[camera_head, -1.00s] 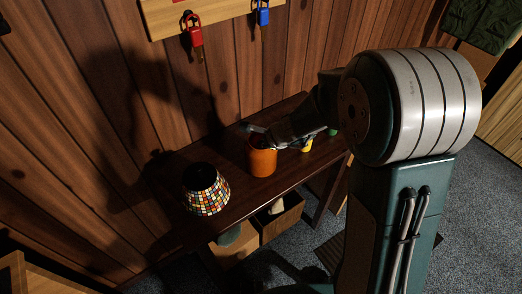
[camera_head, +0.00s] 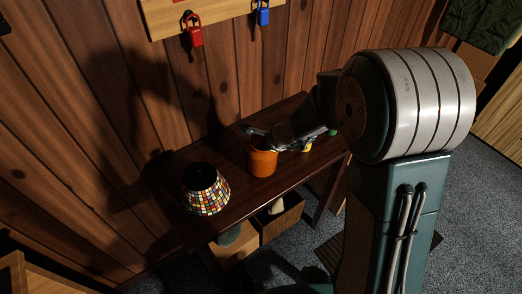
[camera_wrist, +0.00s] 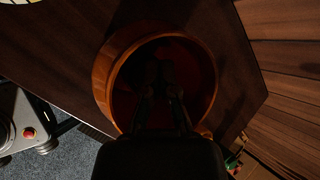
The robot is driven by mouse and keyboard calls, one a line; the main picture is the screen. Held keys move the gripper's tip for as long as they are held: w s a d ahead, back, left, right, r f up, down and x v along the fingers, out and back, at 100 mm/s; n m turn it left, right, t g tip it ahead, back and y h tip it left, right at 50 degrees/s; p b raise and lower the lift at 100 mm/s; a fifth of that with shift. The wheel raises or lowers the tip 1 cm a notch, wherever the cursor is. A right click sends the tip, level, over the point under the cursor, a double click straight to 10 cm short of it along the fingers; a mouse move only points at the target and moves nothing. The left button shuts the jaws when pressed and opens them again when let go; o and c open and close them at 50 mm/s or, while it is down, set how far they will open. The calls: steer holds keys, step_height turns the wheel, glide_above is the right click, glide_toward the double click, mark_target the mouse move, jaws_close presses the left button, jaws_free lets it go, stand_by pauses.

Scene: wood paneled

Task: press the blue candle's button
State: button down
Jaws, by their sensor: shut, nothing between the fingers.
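I see no blue candle and no button in either view. An orange round cup-like holder (camera_head: 262,164) stands on the dark wooden table; in the wrist view its rim and wall (camera_wrist: 104,80) surround a dark red inside. My gripper (camera_wrist: 163,72) is shut and empty, with its fingers over the opening of the orange holder. The dark picture does not show whether they reach inside or touch it. In the head view my gripper (camera_head: 272,143) is at the holder's top, partly hidden by my arm.
A mosaic lampshade (camera_head: 206,190) stands at the left of the table (camera_head: 170,172). Small yellow (camera_head: 307,147) and green (camera_head: 332,132) things are at the right, partly behind my arm. Red (camera_head: 194,32) and blue (camera_head: 263,14) padlocks hang on the wall board.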

steer(key=shift+s+d+f, duration=0.1)
steer(key=shift+s+f, duration=0.2)
steer(key=shift+f, duration=0.5)
stand_by(0.8)
steer(key=shift+r, duration=0.5)
steer(key=shift+w+r, duration=0.1)
steer(key=shift+r, duration=2.65)
